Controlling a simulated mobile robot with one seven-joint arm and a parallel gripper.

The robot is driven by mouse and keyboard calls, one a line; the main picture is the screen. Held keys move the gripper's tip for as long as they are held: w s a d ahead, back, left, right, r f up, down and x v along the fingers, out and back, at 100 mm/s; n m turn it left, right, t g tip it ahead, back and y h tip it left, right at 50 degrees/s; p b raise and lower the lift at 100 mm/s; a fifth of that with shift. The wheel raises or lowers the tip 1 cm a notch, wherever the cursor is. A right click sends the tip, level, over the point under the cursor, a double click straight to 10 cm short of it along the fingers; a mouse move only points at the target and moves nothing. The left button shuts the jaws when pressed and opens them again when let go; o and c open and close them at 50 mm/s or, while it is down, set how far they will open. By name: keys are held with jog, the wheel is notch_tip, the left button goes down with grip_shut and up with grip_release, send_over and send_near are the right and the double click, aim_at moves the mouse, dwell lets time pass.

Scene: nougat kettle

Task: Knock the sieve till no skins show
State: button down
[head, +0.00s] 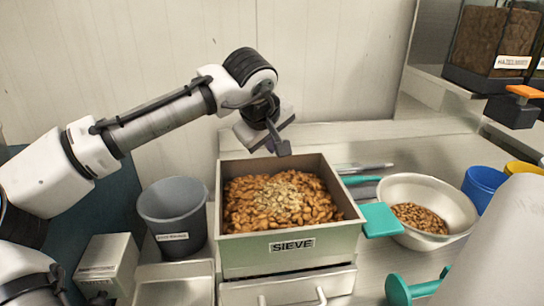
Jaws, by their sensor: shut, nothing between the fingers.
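The sieve (240,245) is a grey-green metal box with a label on its front wall, standing at the centre. It holds brown nuts (245,200), with paler flakes or pieces (285,196) heaped on top in the middle; I cannot tell for certain that these are skins. A flat teal tab (381,220) stands out at the sieve's right side. My gripper (281,149) is above the sieve's back edge, pointing down, shut and empty. It appears apart from the sieve.
A drawer unit with handles (285,291) sits under the sieve. A grey bin (173,215) stands to the left. A steel bowl of nuts (455,200) and blue (483,185) and yellow cups are to the right. A teal-handled tool (400,289) is at front right.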

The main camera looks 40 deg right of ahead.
jog(key=shift+s+a+f+b, duration=0.15)
jog(key=shift+s+f+b, duration=0.1)
jog(key=shift+f+b, duration=0.25)
jog(key=shift+s+a+f+b, duration=0.2)
jog(key=shift+f+b, duration=0.1)
jog(key=shift+f, duration=0.35)
dwell(0.9)
jog(key=shift+d+r, duration=0.1)
jog(key=shift+r, duration=0.05)
jog(key=shift+w+d+r+p, duration=0.25)
jog(key=shift+w+r+p, duration=0.15)
jog(key=shift+r+p, duration=0.25)
jog(key=r+p, duration=0.1)
jog(key=w+r+p, duration=0.1)
jog(key=r+p, duration=0.2)
jog(key=r, duration=0.1)
jog(key=shift+w+d, duration=0.2)
jog(key=shift+d, duration=0.2)
jog(key=shift+r, duration=0.1)
dwell(2.5)
